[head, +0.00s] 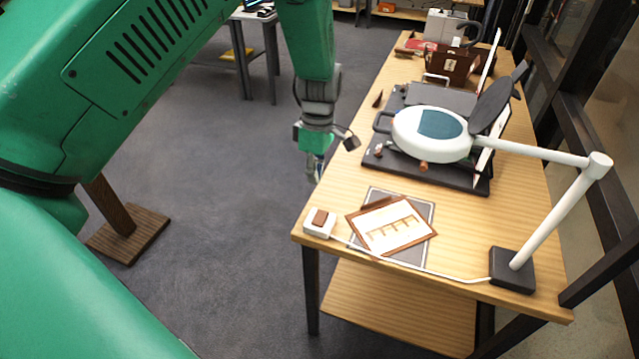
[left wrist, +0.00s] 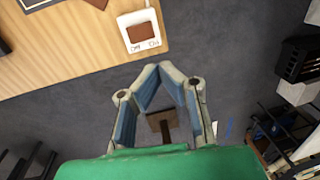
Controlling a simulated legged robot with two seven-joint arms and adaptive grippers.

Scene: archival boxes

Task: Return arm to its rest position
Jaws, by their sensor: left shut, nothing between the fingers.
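My left arm comes in from the left in the head view, green, and hangs down beside the left edge of the wooden table (head: 470,225). Its left gripper (head: 316,175) points down over the floor, just off the table edge, and touches nothing that I can see. In the left wrist view the fingers of the left gripper (left wrist: 160,70) meet at their tips and hold nothing. The grey floor shows below them, with the table (left wrist: 70,60) at the upper left. My right gripper is in neither view.
On the table are a white switch box (head: 319,222), a framed picture (head: 391,226) on a grey mat, a white magnifier lamp (head: 430,134) over a black board, and a brown box (head: 452,66) farther back. A wooden stand (head: 128,235) is on the otherwise open floor.

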